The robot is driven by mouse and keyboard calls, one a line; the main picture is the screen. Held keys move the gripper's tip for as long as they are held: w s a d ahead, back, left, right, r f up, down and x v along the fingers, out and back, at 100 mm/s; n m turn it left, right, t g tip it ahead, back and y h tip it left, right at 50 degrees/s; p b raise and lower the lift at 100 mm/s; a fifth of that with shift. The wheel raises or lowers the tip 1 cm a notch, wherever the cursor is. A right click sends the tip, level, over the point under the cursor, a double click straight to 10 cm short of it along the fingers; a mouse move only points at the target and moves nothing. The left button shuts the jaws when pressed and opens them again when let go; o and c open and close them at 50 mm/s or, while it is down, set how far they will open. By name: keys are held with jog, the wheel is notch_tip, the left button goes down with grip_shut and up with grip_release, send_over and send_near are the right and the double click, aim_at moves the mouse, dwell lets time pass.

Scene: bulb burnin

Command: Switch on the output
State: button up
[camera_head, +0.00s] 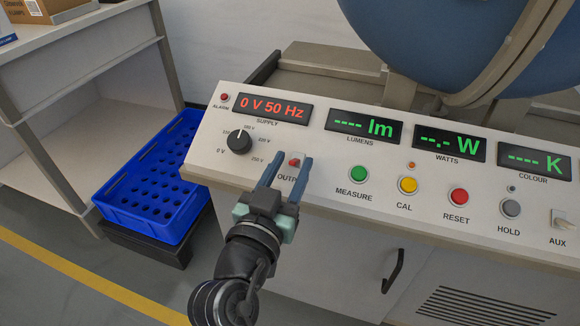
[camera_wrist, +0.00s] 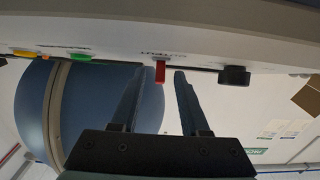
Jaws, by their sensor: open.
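The output switch (camera_head: 295,160) is a small red rocker or lever on the sloping panel (camera_head: 330,180), above the word OUTPUT. The wrist view shows it as a red tab (camera_wrist: 160,72) standing out from the panel. My gripper (camera_head: 288,168) is open, with its two blue-grey fingers on either side of the switch. In the wrist view the fingertips (camera_wrist: 160,76) lie either side of the red tab, nearer its left side. I cannot tell whether they touch it. The supply display (camera_head: 274,107) reads 0 V 50 Hz in red.
Left of the switch is the black supply knob (camera_head: 239,140). To its right are the green MEASURE (camera_head: 359,174), yellow CAL (camera_head: 408,185) and red RESET (camera_head: 459,196) buttons. A blue crate (camera_head: 150,185) stands at left. A large blue sphere (camera_head: 470,40) is behind the panel.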

grip_shut()
jog(key=shift+r+p, duration=0.15)
jog(key=shift+p, duration=0.25)
